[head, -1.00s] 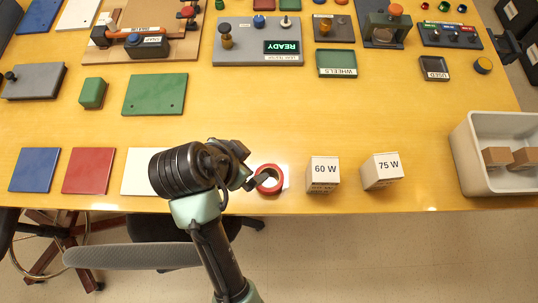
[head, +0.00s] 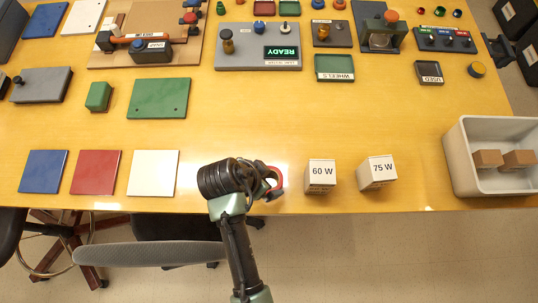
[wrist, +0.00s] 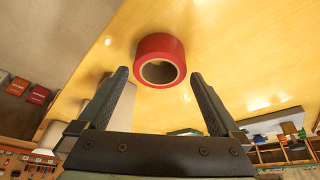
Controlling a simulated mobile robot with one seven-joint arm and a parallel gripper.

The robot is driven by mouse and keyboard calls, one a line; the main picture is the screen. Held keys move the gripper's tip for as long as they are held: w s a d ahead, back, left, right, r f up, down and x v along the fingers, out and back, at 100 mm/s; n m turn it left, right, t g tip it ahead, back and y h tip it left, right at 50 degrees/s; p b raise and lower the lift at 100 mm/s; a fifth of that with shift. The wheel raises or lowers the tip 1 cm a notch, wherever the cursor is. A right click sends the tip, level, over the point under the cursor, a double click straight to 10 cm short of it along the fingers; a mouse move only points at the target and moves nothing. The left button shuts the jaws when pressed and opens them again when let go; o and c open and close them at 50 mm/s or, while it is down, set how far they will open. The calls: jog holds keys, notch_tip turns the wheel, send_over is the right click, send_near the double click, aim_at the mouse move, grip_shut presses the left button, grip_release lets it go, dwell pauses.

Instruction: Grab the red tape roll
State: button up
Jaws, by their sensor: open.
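The red tape roll (wrist: 160,60) lies on the yellow table, just beyond my fingertips in the wrist view. In the head view the roll (head: 278,181) is partly hidden behind my gripper (head: 268,184). In the wrist view my gripper (wrist: 158,78) is open, with one finger to each side of the near edge of the roll. Nothing is held between the fingers.
A 60 W box (head: 320,176) and a 75 W box (head: 377,172) stand to the right of the roll. A white panel (head: 153,173) lies to the left. A grey bin (head: 455,165) with brown boxes is at the far right. The table's front edge runs close by.

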aim_at(272, 179)
jog(key=shift+x, duration=1.7)
jog(key=c, duration=1.2)
jog(key=shift+o, duration=0.2)
jog(key=shift+r, duration=0.1)
